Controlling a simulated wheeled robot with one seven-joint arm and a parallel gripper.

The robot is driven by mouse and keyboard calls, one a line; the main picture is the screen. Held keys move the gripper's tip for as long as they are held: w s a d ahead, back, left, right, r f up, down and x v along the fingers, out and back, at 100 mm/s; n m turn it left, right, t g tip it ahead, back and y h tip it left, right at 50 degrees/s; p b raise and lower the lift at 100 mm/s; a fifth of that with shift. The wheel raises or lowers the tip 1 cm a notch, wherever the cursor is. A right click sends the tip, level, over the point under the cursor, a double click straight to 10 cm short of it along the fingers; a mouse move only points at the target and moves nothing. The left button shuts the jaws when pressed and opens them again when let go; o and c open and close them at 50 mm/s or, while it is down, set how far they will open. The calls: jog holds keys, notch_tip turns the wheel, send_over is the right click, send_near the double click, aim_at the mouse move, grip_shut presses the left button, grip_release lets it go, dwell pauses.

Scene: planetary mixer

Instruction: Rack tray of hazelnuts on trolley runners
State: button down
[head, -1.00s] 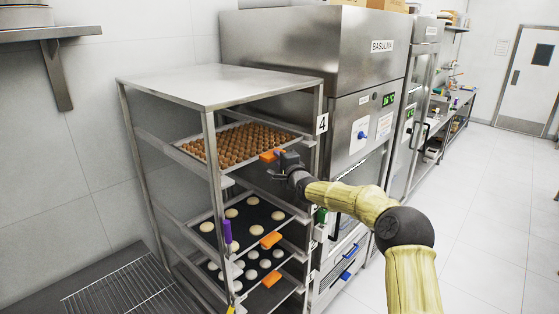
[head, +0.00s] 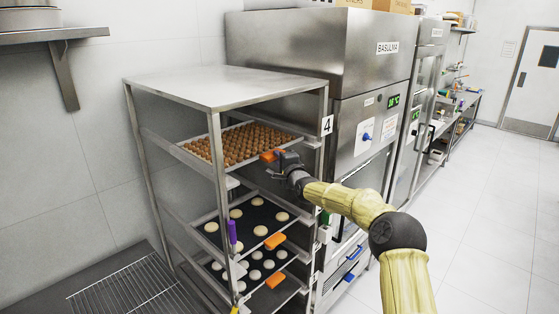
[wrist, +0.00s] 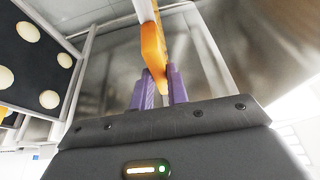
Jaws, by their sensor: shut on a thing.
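The tray of hazelnuts (head: 240,143) is inside the top level of the steel trolley (head: 215,88), full of round brown nuts. It has an orange grip (head: 268,156) at its front right edge. My gripper (head: 281,161) is shut on that orange grip. In the wrist view the purple fingertips (wrist: 160,88) close on the orange grip (wrist: 153,52) from both sides. The tray looks roughly level between the trolley's sides. Whether its edges rest on the runners cannot be told.
Below are trays of pale rounds, one (head: 257,215) on a middle level and another lower, each with an orange grip. A purple clip (head: 232,232) sits on the trolley's front post. Steel cabinets (head: 355,60) stand close at the right. The floor at the far right is clear.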

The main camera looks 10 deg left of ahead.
jog(key=shift+w+d, duration=0.1)
jog(key=shift+d, duration=0.05)
jog(key=c, duration=1.3)
grip_release()
jog(key=s+d+b, duration=0.5)
jog(key=d+b, duration=0.3)
jog(key=shift+s, duration=0.4)
jog(key=shift+f, duration=0.1)
dwell(0.6)
